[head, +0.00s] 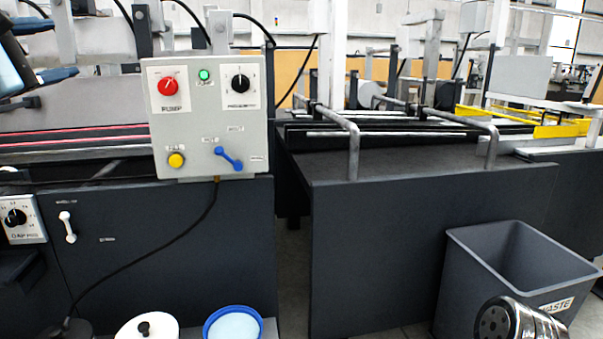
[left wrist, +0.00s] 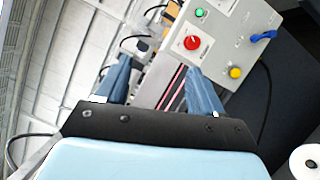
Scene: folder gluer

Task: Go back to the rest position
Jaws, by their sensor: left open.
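My left gripper (head: 60,48) is at the upper left of the head view, partly cut off by the picture edge. Its blue fingers are apart with nothing between them. In the left wrist view the two fingers (left wrist: 157,66) stand open, pointing toward the machine and the grey control box (left wrist: 238,45). In the head view the control box (head: 210,140) is to the right of the gripper, with a red pump knob (head: 168,87), a green lamp, a black knob, a yellow button (head: 176,160) and a blue lever (head: 229,158).
A second dark cabinet (head: 420,240) with bent metal rails stands to the right. A grey waste bin (head: 475,275) is at the lower right. A white-lidded pot (head: 150,329) and a blue-rimmed container (head: 232,325) are at the bottom.

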